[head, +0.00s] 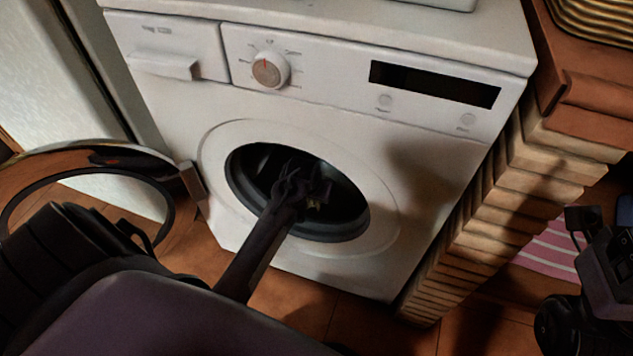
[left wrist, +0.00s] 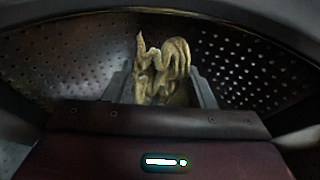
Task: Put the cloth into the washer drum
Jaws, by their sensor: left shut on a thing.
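The white washer (head: 330,130) has its round door (head: 172,205) open to the left. My left gripper (head: 312,190) reaches through the door opening into the dark drum (head: 347,205). The perforated drum wall (left wrist: 240,62) is behind the cloth. My right gripper (head: 595,235) is partly in view at the right edge, away from the washer; its jaws are unclear.
A brick counter side (head: 500,205) stands right of the washer. A pink striped mat (head: 552,250) lies on the tiled floor (head: 300,300) beyond it. A wicker basket (head: 597,18) sits at the top right. The drum rim (head: 240,190) surrounds my left arm.

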